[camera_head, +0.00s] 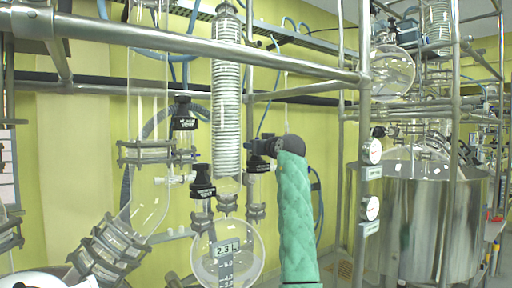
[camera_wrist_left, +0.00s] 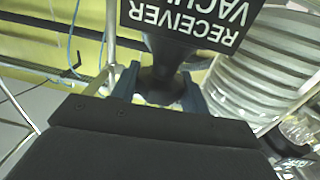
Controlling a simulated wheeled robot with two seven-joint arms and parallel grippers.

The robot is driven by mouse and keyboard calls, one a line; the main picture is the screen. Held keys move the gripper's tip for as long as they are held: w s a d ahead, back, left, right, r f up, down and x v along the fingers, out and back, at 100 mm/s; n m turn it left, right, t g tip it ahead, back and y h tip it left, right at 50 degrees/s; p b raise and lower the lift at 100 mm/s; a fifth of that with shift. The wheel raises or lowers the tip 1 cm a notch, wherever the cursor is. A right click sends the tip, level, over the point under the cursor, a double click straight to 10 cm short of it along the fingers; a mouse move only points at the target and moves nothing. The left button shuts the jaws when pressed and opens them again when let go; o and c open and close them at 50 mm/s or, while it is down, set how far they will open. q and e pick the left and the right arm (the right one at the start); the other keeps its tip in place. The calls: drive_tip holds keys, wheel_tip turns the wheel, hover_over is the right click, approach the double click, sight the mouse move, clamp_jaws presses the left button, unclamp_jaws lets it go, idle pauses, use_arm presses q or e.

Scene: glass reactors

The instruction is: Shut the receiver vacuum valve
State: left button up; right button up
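The receiver vacuum valve (camera_head: 260,164) is black with a black and white label, just right of the coil condenser. In the left wrist view its label (camera_wrist_left: 190,18) reads "RECEIVER VACU…" upside down, and its black handle (camera_wrist_left: 162,72) lies between my fingers. My left gripper (camera_head: 262,146), on the green-sleeved arm, is at this valve. In the left wrist view my left gripper (camera_wrist_left: 160,88) has one finger on each side of the handle, apparently touching it. The handle's far end is hidden. My right gripper is not in view.
The coil condenser (camera_head: 227,95) stands close left of the valve, above a round glass receiver flask (camera_head: 240,262). Other black labelled valves (camera_head: 203,182) are near. A steel rail (camera_head: 200,45) crosses above. A steel vessel (camera_head: 420,215) stands at right.

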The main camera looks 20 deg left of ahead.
use_arm(q)
drive_tip(key=shift+m+t+h, duration=1.8)
drive_tip(key=shift+m+h, duration=0.1)
drive_tip(key=shift+h, duration=0.5)
drive_tip(key=o, duration=0.8)
drive_tip(key=shift+c, duration=0.2)
drive_tip(key=b+v, duration=0.1)
drive_tip(key=v, duration=0.7)
drive_tip(key=shift+f, duration=0.15)
